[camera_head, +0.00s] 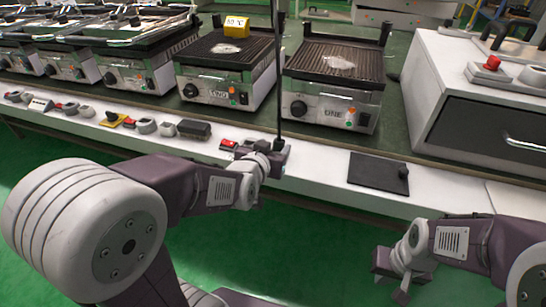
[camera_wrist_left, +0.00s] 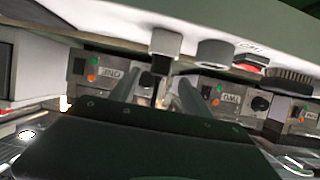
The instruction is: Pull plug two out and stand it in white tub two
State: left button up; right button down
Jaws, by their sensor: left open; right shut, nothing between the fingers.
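My left gripper (camera_head: 282,150) is at the front edge of the white bench. In the left wrist view its two fingers (camera_wrist_left: 160,92) are apart. In the head view my left wrist partly hides this spot. My right gripper (camera_head: 388,263) is shut and empty, low in front of the bench.
Grill TWO (camera_head: 205,88) and grill ONE (camera_head: 316,106) stand behind. A thin black pole (camera_head: 280,70) rises by my left gripper. A red switch (camera_head: 228,143) and black block (camera_head: 194,129) lie left of it. A dark plate (camera_head: 377,173) lies to the right.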

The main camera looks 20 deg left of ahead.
pick_arm(q)
jog(key=shift+s+r, duration=0.1)
jog(key=shift+s, duration=0.1)
dwell(0.6)
jog(key=s+a+f+g+p, duration=0.1)
jog(key=s+f+g+p, duration=0.1)
jog(key=s+f+g, duration=0.65)
jog(key=s+a+f+g+p, duration=0.15)
jog(key=s+f+g, duration=0.35)
jog(key=s, duration=0.6)
notch_tip(320, 180, up, 38)
jog(key=t+p, duration=0.1)
jog(key=p, duration=3.7)
jog(key=shift+w+f+n+p, duration=0.2)
jog(key=shift+w+n+p, duration=0.1)
jog(key=shift+w+p, duration=0.05)
